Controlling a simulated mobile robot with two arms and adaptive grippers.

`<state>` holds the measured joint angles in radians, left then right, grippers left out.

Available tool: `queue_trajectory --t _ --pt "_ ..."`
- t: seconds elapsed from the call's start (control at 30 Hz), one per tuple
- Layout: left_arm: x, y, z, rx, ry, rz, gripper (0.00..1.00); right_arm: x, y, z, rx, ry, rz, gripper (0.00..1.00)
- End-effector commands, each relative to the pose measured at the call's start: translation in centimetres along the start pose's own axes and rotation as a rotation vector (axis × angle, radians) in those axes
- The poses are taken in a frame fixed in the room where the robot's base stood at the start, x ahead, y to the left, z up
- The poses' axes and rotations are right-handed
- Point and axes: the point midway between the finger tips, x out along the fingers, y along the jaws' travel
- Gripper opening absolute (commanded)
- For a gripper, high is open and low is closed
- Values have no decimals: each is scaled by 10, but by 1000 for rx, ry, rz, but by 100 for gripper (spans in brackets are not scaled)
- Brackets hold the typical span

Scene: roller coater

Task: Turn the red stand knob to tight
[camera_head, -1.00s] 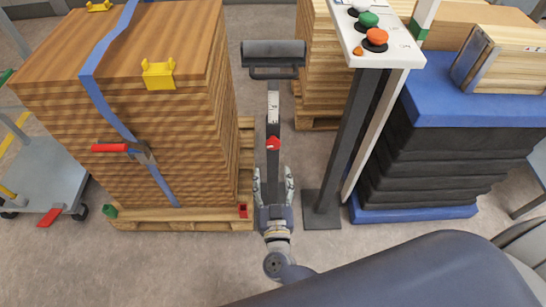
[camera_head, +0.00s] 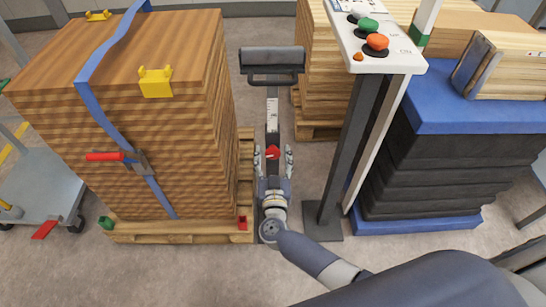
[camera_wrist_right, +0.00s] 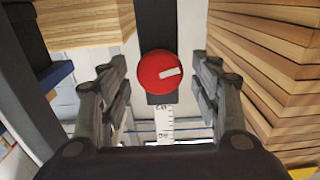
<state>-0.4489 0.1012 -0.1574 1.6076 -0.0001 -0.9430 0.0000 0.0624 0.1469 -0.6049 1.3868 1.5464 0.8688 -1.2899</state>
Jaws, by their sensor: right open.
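The red stand knob (camera_head: 272,152) sits on the dark upright post of a roller stand (camera_head: 272,58), with a white scale strip on the post above it in the head view. In the right wrist view the knob (camera_wrist_right: 170,72) is round with a small white mark, near the middle between the fingers. My right gripper (camera_head: 273,153) is open, one finger on each side of the knob. In the wrist view both fingers (camera_wrist_right: 160,85) stand apart from the knob, with gaps on both sides. My left gripper is out of view.
A tall stack of wooden boards (camera_head: 190,120) on a pallet stands close on the left, with a blue strap (camera_head: 112,117). A control post with buttons (camera_head: 375,60) stands close on the right. Behind it is a dark stack with a blue top (camera_head: 450,108).

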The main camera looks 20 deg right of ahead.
Motion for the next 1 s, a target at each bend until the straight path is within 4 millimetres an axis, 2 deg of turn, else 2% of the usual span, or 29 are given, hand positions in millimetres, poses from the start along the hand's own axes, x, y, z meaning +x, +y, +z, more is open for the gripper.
queue_trajectory --t 0.2,0.4,0.83,1.0 --pt "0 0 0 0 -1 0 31 0 0 0 0 0 0 58" --pt "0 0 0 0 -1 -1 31 0 0 0 0 0 0 15" --pt "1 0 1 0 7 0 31 -1 0 0 59 -2 0 15" --pt "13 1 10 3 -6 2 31 -1 0 0 162 -3 0 15"
